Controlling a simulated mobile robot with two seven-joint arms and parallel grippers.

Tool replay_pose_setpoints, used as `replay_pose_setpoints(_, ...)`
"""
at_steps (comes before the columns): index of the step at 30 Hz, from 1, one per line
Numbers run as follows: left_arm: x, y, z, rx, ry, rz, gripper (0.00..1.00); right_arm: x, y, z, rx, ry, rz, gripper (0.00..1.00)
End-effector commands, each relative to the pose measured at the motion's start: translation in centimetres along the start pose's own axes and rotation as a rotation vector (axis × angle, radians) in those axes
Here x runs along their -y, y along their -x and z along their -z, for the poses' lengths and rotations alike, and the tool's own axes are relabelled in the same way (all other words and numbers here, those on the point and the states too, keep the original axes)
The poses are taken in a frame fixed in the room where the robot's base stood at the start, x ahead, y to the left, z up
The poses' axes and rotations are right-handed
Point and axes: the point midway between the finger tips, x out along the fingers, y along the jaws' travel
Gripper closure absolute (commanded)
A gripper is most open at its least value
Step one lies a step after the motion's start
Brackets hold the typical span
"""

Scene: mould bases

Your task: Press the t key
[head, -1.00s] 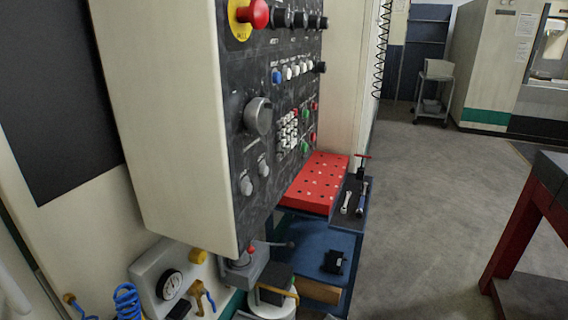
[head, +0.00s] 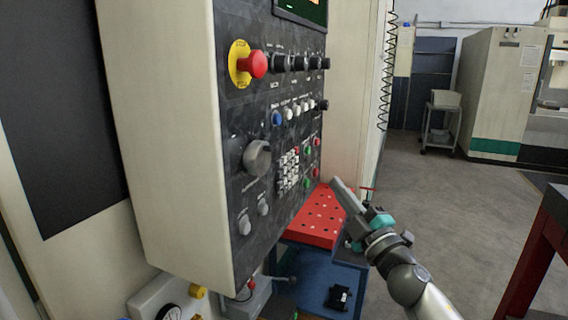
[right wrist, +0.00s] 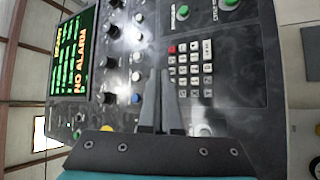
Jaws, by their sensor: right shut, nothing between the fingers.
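The control panel (head: 228,130) is a dark slanted face on a cream cabinet. Its keypad of small white keys (head: 289,169) sits low on the right part of the panel. In the right wrist view the keypad (right wrist: 191,66) shows pale keys and a red one at a corner. The key labels are too small to read, so I cannot tell which is t. My right gripper (head: 338,184) is shut and empty, to the right of the keypad and apart from it. In the right wrist view its fingertips (right wrist: 160,74) appear beside the keypad. My left gripper is out of view.
A red emergency button (head: 254,65), a row of knobs, a grey dial (head: 257,158) and green and red buttons surround the keypad.

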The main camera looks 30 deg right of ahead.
Motion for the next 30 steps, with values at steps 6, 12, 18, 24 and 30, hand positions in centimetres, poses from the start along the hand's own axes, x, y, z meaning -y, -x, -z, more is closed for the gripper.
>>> replay_pose_setpoints(6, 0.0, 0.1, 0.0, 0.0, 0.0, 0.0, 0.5, -2.7, -0.4, 1.9, -0.051, 0.044, -0.046, 1.0)
replay_pose_setpoints(12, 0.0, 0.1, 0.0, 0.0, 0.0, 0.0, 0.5, -2.9, -0.4, 2.1, -0.054, 0.047, -0.049, 1.0)
replay_pose_setpoints(18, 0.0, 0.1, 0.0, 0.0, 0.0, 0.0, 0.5, -2.8, -0.5, 2.1, -0.053, 0.046, -0.048, 1.0)
replay_pose_setpoints(24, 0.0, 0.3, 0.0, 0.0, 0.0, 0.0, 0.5, -2.0, -1.6, 2.9, -0.054, 0.044, -0.049, 1.0)
replay_pose_setpoints(30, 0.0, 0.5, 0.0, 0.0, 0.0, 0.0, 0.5, -0.6, -3.6, 4.4, -0.054, 0.044, -0.049, 1.0)
